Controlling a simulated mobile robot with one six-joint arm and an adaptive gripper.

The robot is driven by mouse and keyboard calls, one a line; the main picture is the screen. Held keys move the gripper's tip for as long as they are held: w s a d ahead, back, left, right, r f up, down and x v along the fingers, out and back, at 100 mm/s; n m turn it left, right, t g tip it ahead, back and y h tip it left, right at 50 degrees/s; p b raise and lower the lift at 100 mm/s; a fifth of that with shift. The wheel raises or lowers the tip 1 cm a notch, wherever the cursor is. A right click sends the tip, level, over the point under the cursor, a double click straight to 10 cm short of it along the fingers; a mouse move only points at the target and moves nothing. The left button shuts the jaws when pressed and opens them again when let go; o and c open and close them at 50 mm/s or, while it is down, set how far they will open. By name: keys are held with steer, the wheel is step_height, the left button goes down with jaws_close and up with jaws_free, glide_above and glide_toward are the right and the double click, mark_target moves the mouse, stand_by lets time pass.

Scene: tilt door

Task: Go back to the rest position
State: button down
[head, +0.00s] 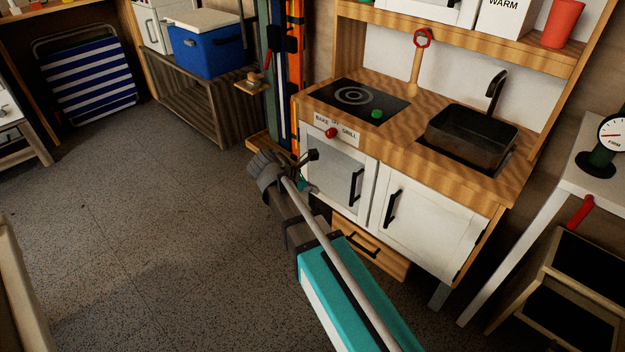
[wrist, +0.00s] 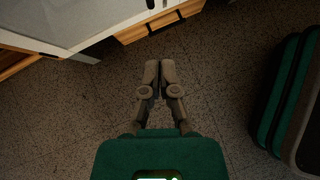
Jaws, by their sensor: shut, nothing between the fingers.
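My gripper (wrist: 159,70) is shut and empty in the wrist view, its two dark fingers together above bare speckled floor. In the head view my arm reaches from the lower right up to the front of the play kitchen, its dark wrist end near the left side of the oven. The fingertips are hard to make out there. The white oven door (head: 337,175) with its black handle looks closed, though my arm covers part of its lower left. The white cupboard door (head: 425,222) beside it looks closed.
A wooden drawer (head: 370,252) sits low under the oven, partly behind my arm. A white table (head: 590,170) and a step stool (head: 575,290) stand at the right. A blue cooler (head: 208,52) is on a low shelf at the back. The floor (head: 150,220) at left is clear.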

steer(key=shift+d, duration=0.1)
steer(key=s+d+r+m+g+y+p, duration=0.2)
steer(key=s+d+m+y+p, duration=0.4)
steer(key=m, duration=0.5)
steer(key=s+d+r+m+g+y+p, duration=0.1)
steer(key=s+d+r+m+y+p, duration=0.2)
steer(key=s+m, duration=0.65)
step_height(320, 180, up, 37)
steer(key=w+d+m+p, duration=0.1)
steer(key=w+p, duration=0.1)
steer(key=p, duration=3.6)
steer(key=shift+d+h, duration=0.15)
steer(key=shift+h, duration=0.15)
steer(key=shift+m, duration=0.25)
